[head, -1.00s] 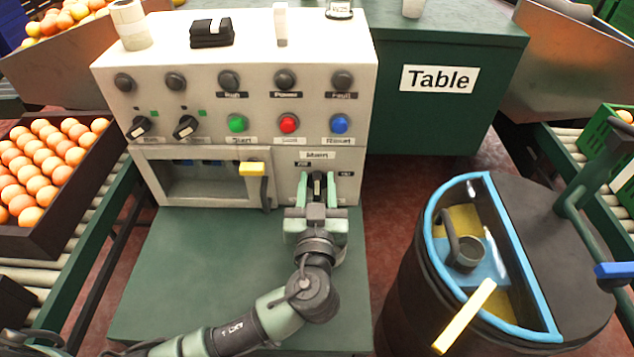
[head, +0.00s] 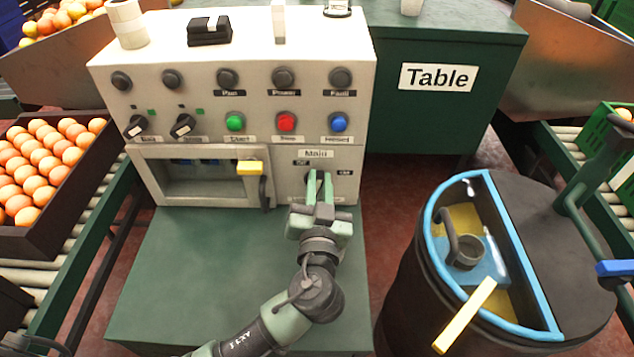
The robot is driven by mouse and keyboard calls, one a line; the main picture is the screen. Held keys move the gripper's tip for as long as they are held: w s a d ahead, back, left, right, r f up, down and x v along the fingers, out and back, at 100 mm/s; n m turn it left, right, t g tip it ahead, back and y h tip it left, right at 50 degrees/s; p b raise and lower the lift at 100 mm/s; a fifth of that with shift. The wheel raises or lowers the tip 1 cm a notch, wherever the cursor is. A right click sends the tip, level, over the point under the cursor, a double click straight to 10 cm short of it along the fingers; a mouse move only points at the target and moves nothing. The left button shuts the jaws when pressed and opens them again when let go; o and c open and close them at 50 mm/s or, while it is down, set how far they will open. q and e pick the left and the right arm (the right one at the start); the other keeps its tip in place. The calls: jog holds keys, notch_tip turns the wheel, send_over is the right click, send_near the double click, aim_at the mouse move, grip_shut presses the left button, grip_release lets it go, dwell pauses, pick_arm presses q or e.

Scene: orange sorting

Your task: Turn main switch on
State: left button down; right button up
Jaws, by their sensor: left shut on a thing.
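The control panel (head: 235,105) is a cream box on a green stand. The main switch (head: 309,176) sits at its lower right, under the "Main" label (head: 316,153), with small OFF and ON tags beside it. My left gripper (head: 319,182) is in front of the switch with its fingers closed together on the switch knob. The fingers hide most of the knob, so its exact angle is hard to tell. My right gripper is not in view.
Green, red and blue buttons (head: 286,122) and two black selector knobs (head: 183,125) are above. A dark barrel with a blue-rimmed opening (head: 433,225) stands right. A crate of oranges (head: 77,190) is at left.

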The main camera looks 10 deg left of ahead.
pick_arm(q)
jog(key=shift+d+m, duration=0.1)
jog(key=shift+m, duration=0.3)
jog(key=shift+d+f+m, duration=0.1)
jog(key=shift+d+m, duration=0.05)
jog(key=shift+m, duration=0.45)
jog(key=shift+w+d+f+m, duration=0.1)
jog(key=shift+d+m, duration=0.05)
jog(key=shift+m, duration=0.75)
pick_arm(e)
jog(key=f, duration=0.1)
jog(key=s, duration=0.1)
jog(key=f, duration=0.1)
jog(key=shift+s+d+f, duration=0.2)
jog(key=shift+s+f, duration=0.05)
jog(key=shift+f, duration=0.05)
pick_arm(q)
jog(key=shift+p, duration=0.3)
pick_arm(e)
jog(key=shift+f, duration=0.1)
pick_arm(q)
jog(key=c, duration=1.4)
grip_release()
jog(key=shift+o, duration=0.2)
